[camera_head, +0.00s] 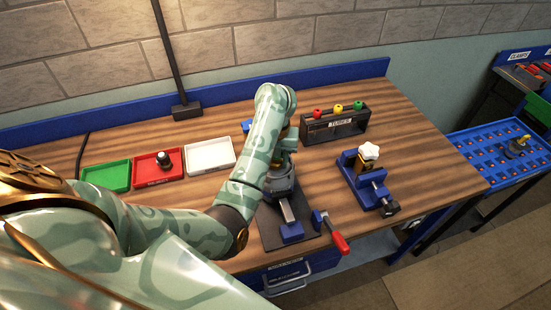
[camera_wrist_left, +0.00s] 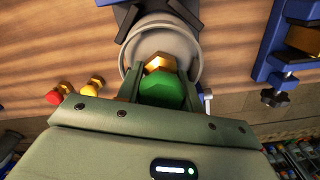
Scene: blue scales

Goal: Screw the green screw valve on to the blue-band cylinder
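My left gripper (camera_wrist_left: 160,92) has its fingers on both sides of the green screw valve (camera_wrist_left: 162,90), closed on it. The valve's brass end points at a round grey cylinder top (camera_wrist_left: 185,45) in the left wrist view; I cannot tell whether they touch. In the head view my left arm hides most of the gripper (camera_head: 283,150) and the held valve. It is over a grey cylinder-like part (camera_head: 280,181) on a dark base. No blue band shows clearly. My right gripper is not in view.
A black rack (camera_head: 335,124) with red, yellow and green knobs stands behind. A blue vise (camera_head: 366,180) with a white knob is at right, and a red-handled tool (camera_head: 338,243) is in front. Green, red and white trays (camera_head: 210,155) lie left.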

